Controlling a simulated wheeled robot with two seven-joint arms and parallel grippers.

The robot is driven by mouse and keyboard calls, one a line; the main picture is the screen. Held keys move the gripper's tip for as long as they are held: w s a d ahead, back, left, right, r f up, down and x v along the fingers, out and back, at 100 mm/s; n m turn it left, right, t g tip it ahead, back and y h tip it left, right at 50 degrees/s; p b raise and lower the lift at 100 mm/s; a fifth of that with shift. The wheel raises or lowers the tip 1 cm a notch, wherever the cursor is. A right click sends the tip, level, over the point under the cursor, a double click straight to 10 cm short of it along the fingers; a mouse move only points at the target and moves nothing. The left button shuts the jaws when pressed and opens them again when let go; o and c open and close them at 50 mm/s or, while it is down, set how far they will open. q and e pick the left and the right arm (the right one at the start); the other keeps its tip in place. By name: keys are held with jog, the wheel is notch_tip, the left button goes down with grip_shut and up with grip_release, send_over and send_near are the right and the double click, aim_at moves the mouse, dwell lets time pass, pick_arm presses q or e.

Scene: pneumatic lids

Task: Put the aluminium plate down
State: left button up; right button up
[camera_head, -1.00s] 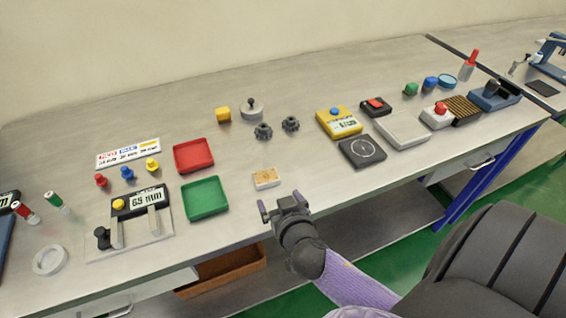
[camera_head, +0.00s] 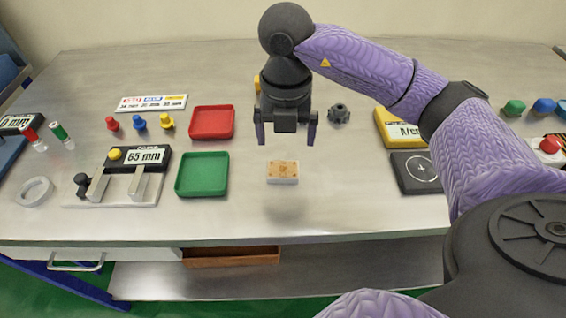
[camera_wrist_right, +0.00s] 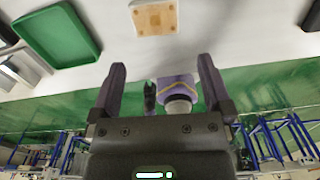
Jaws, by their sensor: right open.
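My right gripper (camera_head: 286,140) is open and points down over the table, with nothing between its fingers. It also shows open and empty in the right wrist view (camera_wrist_right: 162,68). A small pale block with a tan, dotted top (camera_head: 282,172) lies flat on the table just in front of and below the fingers, apart from them. In the right wrist view this block (camera_wrist_right: 154,17) is at the top, beyond the fingertips. I cannot tell whether it is the aluminium plate; no plate is in my right gripper. My left gripper is out of view.
A green tray (camera_head: 202,174) and a red tray (camera_head: 211,122) lie left of the block. A gauge reading 65 mm (camera_head: 138,160) is further left. A black square pad (camera_head: 415,173) and a yellow box (camera_head: 399,128) are to the right, partly behind my arm. The table around the block is clear.

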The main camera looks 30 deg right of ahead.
aim_at(283, 171)
jog(key=f+b, duration=0.1)
jog(key=f, duration=0.2)
jog(key=f+b, duration=0.1)
jog(key=f, duration=0.2)
jog(key=f+b, duration=0.1)
jog(key=f, duration=0.2)
jog(key=shift+w+a+f, duration=0.1)
jog(key=shift+w+f, duration=0.05)
jog(key=shift+w, duration=0.1)
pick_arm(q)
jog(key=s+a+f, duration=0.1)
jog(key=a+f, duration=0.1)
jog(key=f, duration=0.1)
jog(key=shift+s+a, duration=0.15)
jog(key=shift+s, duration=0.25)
pick_arm(e)
jog(key=c, duration=1.2)
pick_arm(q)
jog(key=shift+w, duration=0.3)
pick_arm(e)
jog(key=shift+o, duration=0.2)
jog(key=shift+r, duration=0.2)
